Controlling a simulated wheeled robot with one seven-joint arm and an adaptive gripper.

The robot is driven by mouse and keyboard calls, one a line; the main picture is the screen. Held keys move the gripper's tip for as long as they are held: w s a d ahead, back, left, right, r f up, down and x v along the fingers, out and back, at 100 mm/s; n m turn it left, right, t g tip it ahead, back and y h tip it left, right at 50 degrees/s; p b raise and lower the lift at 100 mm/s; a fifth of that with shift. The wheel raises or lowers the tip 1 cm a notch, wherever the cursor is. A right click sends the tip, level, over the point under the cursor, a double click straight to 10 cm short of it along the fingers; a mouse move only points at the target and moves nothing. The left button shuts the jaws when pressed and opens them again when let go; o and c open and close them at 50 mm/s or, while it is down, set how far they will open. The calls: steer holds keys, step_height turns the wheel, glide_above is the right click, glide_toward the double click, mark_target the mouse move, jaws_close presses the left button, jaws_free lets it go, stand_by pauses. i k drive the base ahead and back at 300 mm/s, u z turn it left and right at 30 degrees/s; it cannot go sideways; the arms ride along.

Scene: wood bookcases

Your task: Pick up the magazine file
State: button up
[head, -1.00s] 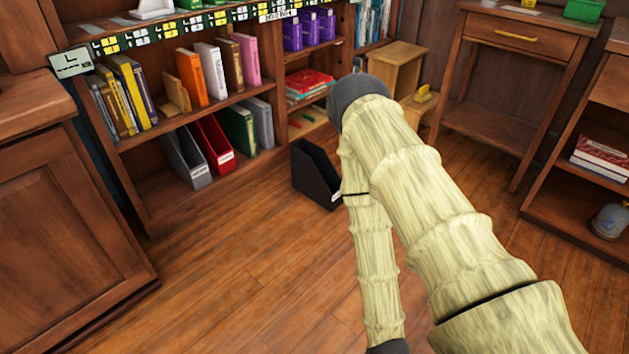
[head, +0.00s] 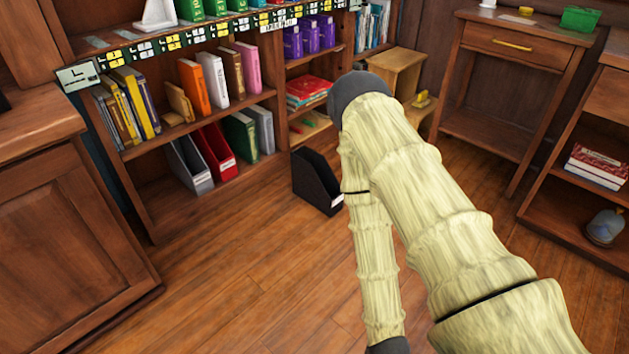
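A black magazine file (head: 316,184) stands on the wood floor in front of the bookcase, just left of my arm. It has a slanted open top and a pale label low on its front. More magazine files stand on the bottom shelf: a grey one (head: 190,165), a red one (head: 216,153) and a green one (head: 238,133). My sleeved arm runs up the middle right of the head view, bends at a dark joint and comes back down. Its lower end leaves the picture at the bottom edge, and my gripper is not in view.
The bookcase (head: 140,200) holds several books and binders. A cabinet (head: 70,215) stands at the left. A small wooden step unit (head: 395,70), a desk with a drawer (head: 515,45) and a low shelf (head: 560,215) are at the right. The floor at left centre is clear.

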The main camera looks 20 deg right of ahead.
mark_target(313, 181)
steer(key=u, duration=0.1)
steer(key=i, duration=0.9)
steer(key=z, duration=0.5)
steer(key=i, duration=0.85)
steer(key=z, duration=0.4)
